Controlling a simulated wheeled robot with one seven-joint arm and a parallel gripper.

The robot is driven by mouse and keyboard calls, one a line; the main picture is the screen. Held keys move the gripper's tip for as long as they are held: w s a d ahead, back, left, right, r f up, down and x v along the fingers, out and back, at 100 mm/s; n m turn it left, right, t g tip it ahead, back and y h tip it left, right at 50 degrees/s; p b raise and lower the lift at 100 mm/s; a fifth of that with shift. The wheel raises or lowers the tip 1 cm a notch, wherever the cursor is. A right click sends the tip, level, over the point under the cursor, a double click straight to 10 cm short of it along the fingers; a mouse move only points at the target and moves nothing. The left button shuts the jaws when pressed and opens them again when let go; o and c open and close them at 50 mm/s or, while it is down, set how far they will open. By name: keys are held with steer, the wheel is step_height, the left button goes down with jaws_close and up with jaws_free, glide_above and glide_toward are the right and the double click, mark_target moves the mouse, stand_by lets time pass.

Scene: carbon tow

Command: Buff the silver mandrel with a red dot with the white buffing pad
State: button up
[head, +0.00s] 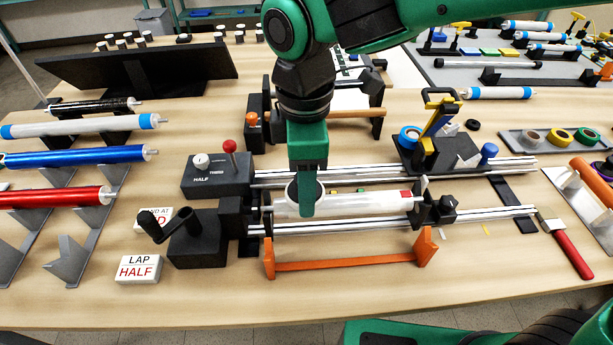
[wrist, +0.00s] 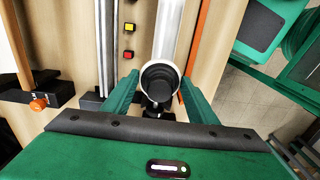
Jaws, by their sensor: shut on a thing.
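The silver mandrel (head: 350,202) lies level in the winding stand, with a red mark (head: 406,194) near its right end. It also shows in the wrist view (wrist: 167,35), running up from the gripper. My gripper (head: 306,205) is over the mandrel's left part, fingers pointing down. In the wrist view my gripper (wrist: 157,92) is shut on the buffing pad (wrist: 160,79), which shows a dark round grip with a pale rim. In the head view the white pad (head: 291,191) shows just left of the fingers. Whether the pad touches the mandrel is unclear.
Two silver rails (head: 480,220) flank the mandrel. An orange bar (head: 345,264) stands in front. A crank box (head: 197,245) and a box with a red-knobbed lever (head: 215,178) are left. A red-handled brush (head: 567,250) lies right. The front table is mostly clear.

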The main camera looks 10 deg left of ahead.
steer(key=shift+f, duration=0.55)
